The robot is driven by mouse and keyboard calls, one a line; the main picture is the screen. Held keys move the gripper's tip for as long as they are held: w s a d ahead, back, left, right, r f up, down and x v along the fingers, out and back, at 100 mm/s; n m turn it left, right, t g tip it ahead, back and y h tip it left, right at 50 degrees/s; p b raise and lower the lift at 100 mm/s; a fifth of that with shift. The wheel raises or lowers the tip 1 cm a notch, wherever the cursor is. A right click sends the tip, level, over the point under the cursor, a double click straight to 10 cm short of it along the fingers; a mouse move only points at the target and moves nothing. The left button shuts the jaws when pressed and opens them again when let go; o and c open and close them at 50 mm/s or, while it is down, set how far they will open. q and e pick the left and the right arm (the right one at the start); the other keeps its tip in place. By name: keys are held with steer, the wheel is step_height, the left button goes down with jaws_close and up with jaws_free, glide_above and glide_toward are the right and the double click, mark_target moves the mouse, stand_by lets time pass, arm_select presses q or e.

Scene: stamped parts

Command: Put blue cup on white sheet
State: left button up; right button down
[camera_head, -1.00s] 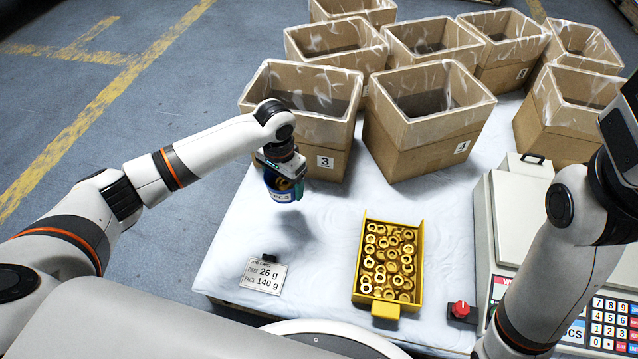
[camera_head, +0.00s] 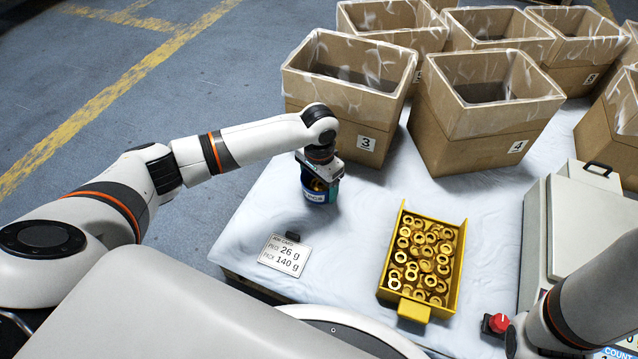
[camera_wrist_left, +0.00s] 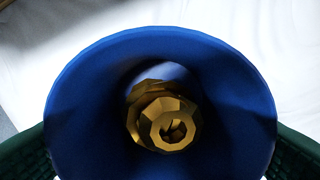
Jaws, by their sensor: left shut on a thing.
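The blue cup (camera_head: 319,194) is in my left gripper (camera_head: 320,184), upright, in front of box 3. In the left wrist view the cup (camera_wrist_left: 85,105) shows from above, with several brass-coloured parts (camera_wrist_left: 165,120) inside it. The dark green fingers stand on both sides of the cup and are shut on it. The white sheet (camera_head: 365,215) covers the table under the cup. The cup is low over the sheet; I cannot tell whether its base touches. My right arm shows at the lower right, but its gripper is out of view.
A yellow tray (camera_head: 388,262) of brass rings stands right of the cup. A sign (camera_head: 284,255) with weights lies in front. Box 3 (camera_head: 345,130) and box 4 (camera_head: 470,150) stand behind. A scale (camera_head: 575,215) is at the right. The sheet between cup and tray is clear.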

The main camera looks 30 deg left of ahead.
arm_select(q)
steer(key=o, duration=1.1)
steer(key=shift+f, duration=0.15)
